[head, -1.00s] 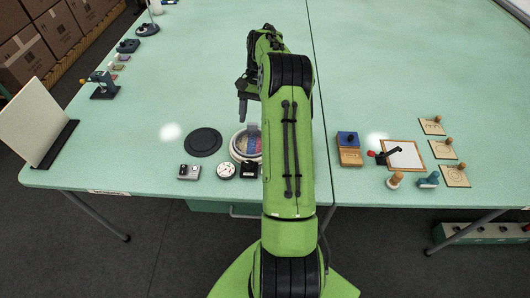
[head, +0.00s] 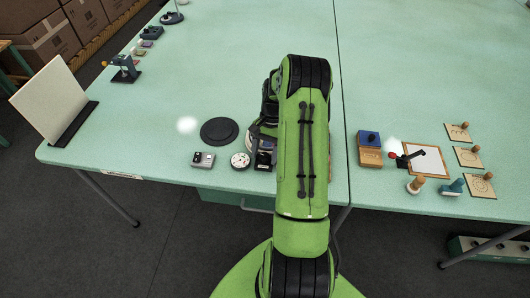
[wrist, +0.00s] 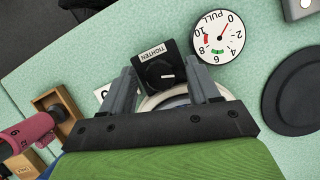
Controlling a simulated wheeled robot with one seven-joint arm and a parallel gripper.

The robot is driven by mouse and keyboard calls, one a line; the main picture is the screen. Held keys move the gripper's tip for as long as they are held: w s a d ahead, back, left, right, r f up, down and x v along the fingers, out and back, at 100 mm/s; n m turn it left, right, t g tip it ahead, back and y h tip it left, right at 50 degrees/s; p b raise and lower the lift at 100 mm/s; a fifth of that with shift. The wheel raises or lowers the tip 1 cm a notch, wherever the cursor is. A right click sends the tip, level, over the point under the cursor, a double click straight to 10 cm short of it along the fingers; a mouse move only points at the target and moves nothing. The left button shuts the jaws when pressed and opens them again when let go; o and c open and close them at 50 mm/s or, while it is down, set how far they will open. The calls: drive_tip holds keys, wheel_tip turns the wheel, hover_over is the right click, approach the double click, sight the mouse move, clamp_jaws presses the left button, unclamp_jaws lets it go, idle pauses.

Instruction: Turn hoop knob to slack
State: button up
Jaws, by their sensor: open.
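The hoop knob (wrist: 160,75) is a round black dial with a white pointer mark on a dark box labelled TIGHTEN. Its dark box (head: 263,160) also shows at the table's front edge in the head view. In the wrist view, my gripper (wrist: 160,66) is open, with one grey finger on each side of the knob; nothing is held. I cannot tell whether the fingers touch it. The pale hoop rim (wrist: 165,101) shows behind the knob, partly covered by my gripper. In the head view, my arm hides most of the hoop and the fingertips.
A PULL gauge (wrist: 223,38) stands close beside the knob. A black disc (head: 219,131) and a grey two-knob box (head: 203,159) lie to the left. A wooden box with a blue top (head: 370,147) is right of my arm.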

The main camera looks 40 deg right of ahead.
drive_tip(key=shift+c, duration=0.2)
drive_tip(key=c, duration=1)
drive_tip(key=shift+n, duration=0.3)
drive_tip(key=n+g, duration=0.1)
drive_tip(key=n, duration=0.2)
drive_tip(key=shift+w+h, duration=0.1)
drive_tip(key=shift+h, duration=0.3)
drive_tip(key=shift+a+n+g+h+p, duration=0.1)
drive_tip(key=shift+n+g+h+p, duration=0.3)
drive_tip(key=shift+n, duration=1.5)
drive_tip(key=shift+w, duration=0.1)
drive_tip(key=o, duration=1)
